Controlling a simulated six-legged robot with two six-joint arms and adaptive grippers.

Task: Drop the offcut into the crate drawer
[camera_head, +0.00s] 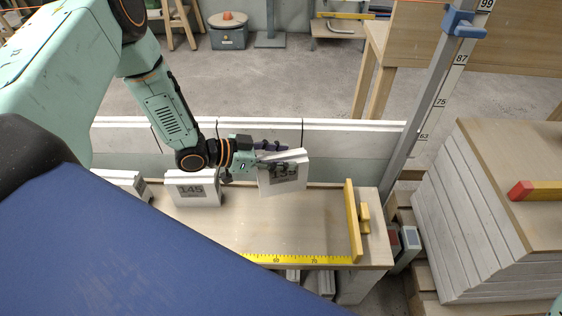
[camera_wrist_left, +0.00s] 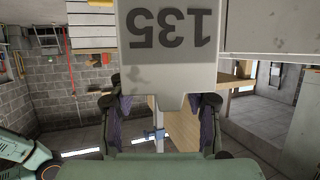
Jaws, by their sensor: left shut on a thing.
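My left gripper (camera_head: 270,155) is shut on a pale grey block marked 135 (camera_head: 283,176), near the back edge of the wooden bench. The block is slightly tilted, and I cannot tell whether its lower edge touches the bench. In the left wrist view the block (camera_wrist_left: 172,62) fills the upper middle, its number upside down, with its narrow tab between the two fingers (camera_wrist_left: 165,104). I cannot tell whether this block is the offcut. No crate drawer can be made out.
A similar block marked 145 (camera_head: 192,190) stands left of the held one. The bench (camera_head: 270,225) has a bare middle, a yellow ruler (camera_head: 300,259) in front and an upright wooden fence (camera_head: 353,220) at right. A post stands behind; a slatted stack (camera_head: 470,220) is at right.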

